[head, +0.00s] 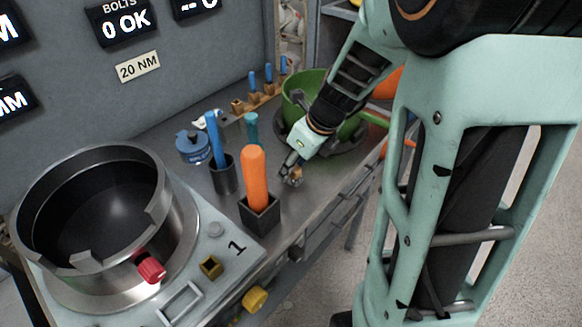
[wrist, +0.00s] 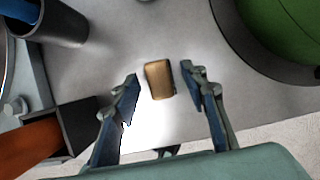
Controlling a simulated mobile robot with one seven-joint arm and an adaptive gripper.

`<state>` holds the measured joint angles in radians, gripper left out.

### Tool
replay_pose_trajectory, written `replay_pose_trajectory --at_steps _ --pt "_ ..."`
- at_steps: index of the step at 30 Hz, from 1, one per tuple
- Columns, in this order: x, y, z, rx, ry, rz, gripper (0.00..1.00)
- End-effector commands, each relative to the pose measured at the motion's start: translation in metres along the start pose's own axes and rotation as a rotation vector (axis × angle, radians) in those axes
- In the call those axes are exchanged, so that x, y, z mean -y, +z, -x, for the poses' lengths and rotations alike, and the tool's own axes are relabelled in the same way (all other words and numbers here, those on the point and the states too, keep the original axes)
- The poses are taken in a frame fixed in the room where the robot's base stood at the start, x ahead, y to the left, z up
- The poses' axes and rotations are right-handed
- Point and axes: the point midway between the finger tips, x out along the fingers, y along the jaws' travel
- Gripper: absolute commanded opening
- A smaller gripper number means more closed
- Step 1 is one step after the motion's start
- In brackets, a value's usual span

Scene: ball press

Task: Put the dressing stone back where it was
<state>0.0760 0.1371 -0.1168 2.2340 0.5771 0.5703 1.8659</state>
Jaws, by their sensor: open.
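A small tan-brown block, which looks like the dressing stone (wrist: 160,80), lies on the grey metal bench in the wrist view. In the head view it is a small brownish patch (head: 296,177), partly hidden at my gripper's tips. My gripper (head: 291,169) points down at the bench there. In the wrist view my gripper (wrist: 160,74) is open, with one finger on each side of the block. A gap shows on both sides, so neither finger seems to touch it. Which spot it came from cannot be told from these frames.
An orange-handled tool (head: 256,175) stands in a dark square holder (head: 261,214) close by. A dark cup (head: 224,177) holds a blue-handled tool. A green bowl (head: 301,90) stands behind my gripper, and a machine with a wide metal ring (head: 175,215) is at left. Bare bench lies around the block.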

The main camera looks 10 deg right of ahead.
Motion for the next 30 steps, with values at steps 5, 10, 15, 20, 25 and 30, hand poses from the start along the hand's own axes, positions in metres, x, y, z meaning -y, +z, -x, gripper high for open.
replay_pose_trajectory --at_steps 5,10,15,20,25,30 --pt "0.0 0.002 0.044 0.004 -0.003 0.002 0.4" --pt "0.0 0.001 0.076 0.002 -0.002 0.002 0.4" --pt "0.0 0.001 0.095 0.001 -0.001 0.001 0.4" --pt "0.0 0.0 0.1 0.0 0.0 0.001 0.4" --pt "0.0 0.0 0.099 0.0 0.0 0.001 0.4" --pt "0.001 0.004 0.1 -0.002 -0.004 0.048 0.4"
